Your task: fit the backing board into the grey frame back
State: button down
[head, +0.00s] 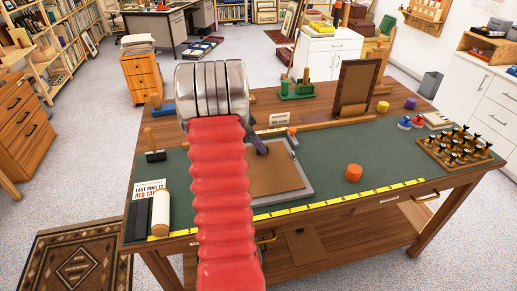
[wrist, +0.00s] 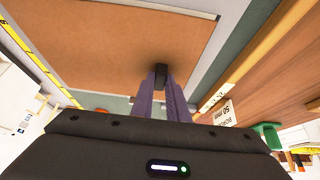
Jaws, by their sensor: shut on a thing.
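The brown backing board (head: 275,180) lies flat within the outline of the grey frame back (head: 304,178) on the green bench mat. It fills much of the wrist view (wrist: 110,45), where a grey strip of the frame (wrist: 207,55) runs along its right edge. My gripper (head: 259,147) is over the far part of the board. In the wrist view its purple fingers (wrist: 161,85) are shut on a small black grip (wrist: 161,71) on the board. My red arm hides the left side of the frame and board. I cannot tell whether the board is fully seated.
A yellow ruler strip (head: 340,197) runs along the bench's front edge. An orange cylinder (head: 354,172) stands right of the frame. A brown upright frame (head: 357,88) and a green tool holder (head: 297,90) stand behind. A white roller (head: 160,213) is at left.

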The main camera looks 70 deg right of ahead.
jog(key=shift+f, duration=0.3)
jog(key=c, duration=1.7)
grip_release()
jog(key=shift+c, duration=0.2)
jog(key=v, duration=1.2)
